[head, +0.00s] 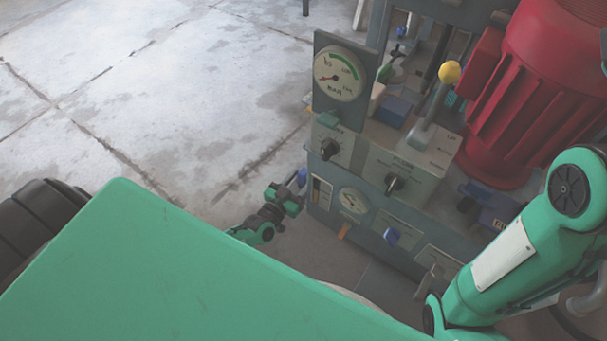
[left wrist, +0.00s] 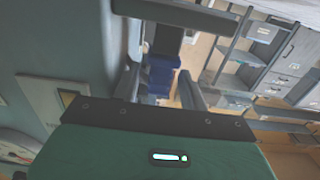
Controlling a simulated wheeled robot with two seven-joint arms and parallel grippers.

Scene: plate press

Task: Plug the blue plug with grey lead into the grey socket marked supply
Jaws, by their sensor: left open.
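My left gripper (head: 297,188) is low at the left side of the press. In the left wrist view its fingers (left wrist: 160,88) stand apart, with a blue block-like piece (left wrist: 160,74) showing between or just beyond them. A small blue piece (head: 302,177) shows at the gripper tip in the head view; it looks like the blue plug, but I cannot make out its lead. Whether the fingers touch it I cannot tell. No socket marked supply can be read. My right gripper does not show.
A larger gauge (head: 339,74) stands above. A yellow-topped lever (head: 449,72) and a red motor (head: 535,90) are behind. The floor at left is clear.

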